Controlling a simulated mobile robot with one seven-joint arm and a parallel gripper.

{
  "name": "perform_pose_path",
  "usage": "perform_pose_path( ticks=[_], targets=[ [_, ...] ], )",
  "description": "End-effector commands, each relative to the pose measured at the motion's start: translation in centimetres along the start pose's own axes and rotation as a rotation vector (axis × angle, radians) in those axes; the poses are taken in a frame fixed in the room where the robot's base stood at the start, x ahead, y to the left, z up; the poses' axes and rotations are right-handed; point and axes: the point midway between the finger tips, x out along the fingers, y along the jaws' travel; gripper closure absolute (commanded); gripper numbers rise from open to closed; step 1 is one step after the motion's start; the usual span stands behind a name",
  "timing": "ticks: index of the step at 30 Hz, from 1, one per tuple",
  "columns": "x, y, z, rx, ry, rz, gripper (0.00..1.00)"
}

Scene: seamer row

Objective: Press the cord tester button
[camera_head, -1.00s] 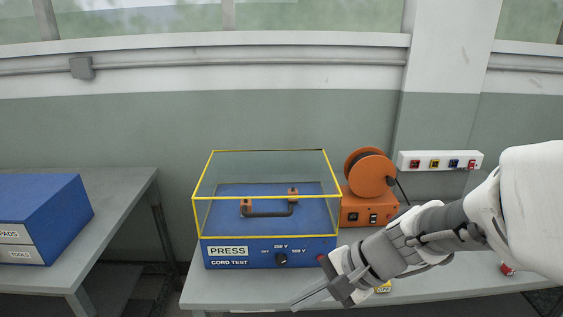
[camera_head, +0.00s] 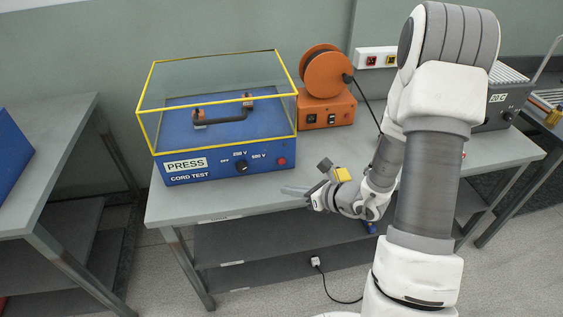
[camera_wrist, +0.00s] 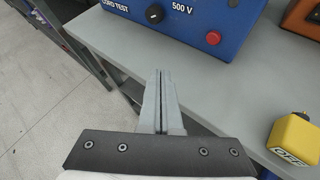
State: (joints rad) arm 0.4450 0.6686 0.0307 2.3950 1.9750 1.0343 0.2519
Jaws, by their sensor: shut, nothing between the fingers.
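The cord tester (camera_head: 215,168) is a blue box with a clear, yellow-framed cover, standing on the grey bench. Its red button (camera_head: 281,161) is at the right end of the front panel, beside the black selector knob (camera_head: 241,167). The red button also shows in the wrist view (camera_wrist: 213,38), up and right of my fingertips. My gripper (camera_head: 285,190) is shut and empty, with its fingers pointing left in the head view, in front of the button and apart from it. In the wrist view its fingers (camera_wrist: 163,72) lie together near the bench's front edge.
A yellow block marked OFF (camera_wrist: 296,138) is right of my fingers. An orange cord reel unit (camera_head: 327,112) stands right of the tester. A white socket strip (camera_head: 376,59) is on the wall. The bench top (camera_head: 185,206) before the tester is mostly clear.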

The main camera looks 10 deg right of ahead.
Motion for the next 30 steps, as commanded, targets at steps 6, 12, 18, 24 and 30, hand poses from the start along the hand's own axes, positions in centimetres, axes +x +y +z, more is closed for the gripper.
perform_pose_path(
  ticks=[6, 12, 18, 24, 30],
  targets=[
    [0.3, -1.3, -1.5, 0.078, -0.001, -0.047, 1.0],
    [0.3, -1.3, -1.6, 0.08, -0.001, -0.049, 1.0],
    [0.4, -1.4, -1.4, 0.078, -0.001, -0.048, 1.0],
    [1.6, -2.5, -0.5, 0.076, -0.001, -0.048, 1.0],
    [3.5, -4.1, 1.0, 0.075, -0.001, -0.048, 1.0]
  ],
)
